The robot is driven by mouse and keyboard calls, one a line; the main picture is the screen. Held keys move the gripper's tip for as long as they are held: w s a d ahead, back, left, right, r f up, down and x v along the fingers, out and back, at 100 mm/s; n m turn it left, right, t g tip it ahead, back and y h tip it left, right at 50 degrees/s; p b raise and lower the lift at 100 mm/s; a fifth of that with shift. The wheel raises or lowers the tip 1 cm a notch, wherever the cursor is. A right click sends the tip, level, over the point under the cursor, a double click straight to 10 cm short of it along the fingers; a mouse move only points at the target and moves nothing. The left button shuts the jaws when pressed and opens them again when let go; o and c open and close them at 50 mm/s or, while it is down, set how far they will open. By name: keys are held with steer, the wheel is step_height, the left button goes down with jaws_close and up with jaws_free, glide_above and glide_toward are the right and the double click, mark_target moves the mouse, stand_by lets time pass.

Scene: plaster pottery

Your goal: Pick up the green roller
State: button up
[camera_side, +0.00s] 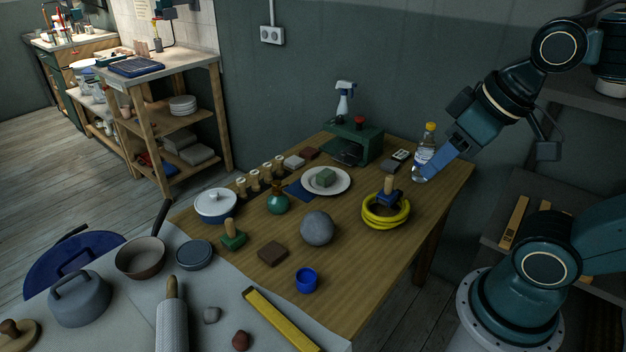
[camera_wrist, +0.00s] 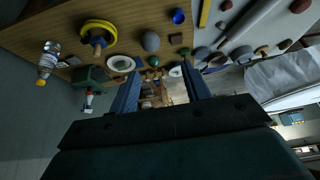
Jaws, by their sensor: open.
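The likely green roller (camera_side: 233,241) is a small green body with an upright wooden handle. In the side view it stands on the wooden table, near the white-lidded pot. In the wrist view it is small and dark, near the brown block (camera_wrist: 184,51). My gripper (camera_side: 430,170) is above the table's right end, beside the clear bottle, far from the green roller. In the wrist view its two blue fingers (camera_wrist: 160,72) are spread apart with nothing held between them.
Around the green roller are the pot (camera_side: 216,206), a green vase (camera_side: 278,204), a brown block (camera_side: 272,253) and a grey ball (camera_side: 317,229). A yellow coil (camera_side: 384,221) surrounds a blue, wooden-handled tool. The bottle (camera_side: 423,160) stands near my gripper.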

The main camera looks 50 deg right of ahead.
steer(key=w+a+r+n, duration=0.1)
steer(key=w+r+n, duration=0.1)
steer(key=w, duration=0.9)
steer(key=n+g+y, duration=0.2)
steer(key=n+y, duration=0.1)
steer(key=n, duration=0.4)
glide_above(231, 220)
steer(key=s+d, duration=0.3)
step_height(231, 220, down, 22)
steer(key=shift+s+x, duration=0.1)
steer(key=shift+x, duration=2.15)
steer(key=shift+s+x, duration=0.15)
steer(key=shift+x, duration=2.1)
steer(key=shift+d+f, duration=0.1)
steer(key=shift+s+x, duration=0.2)
steer(key=shift+x, duration=2.4)
steer(key=shift+f, duration=0.1)
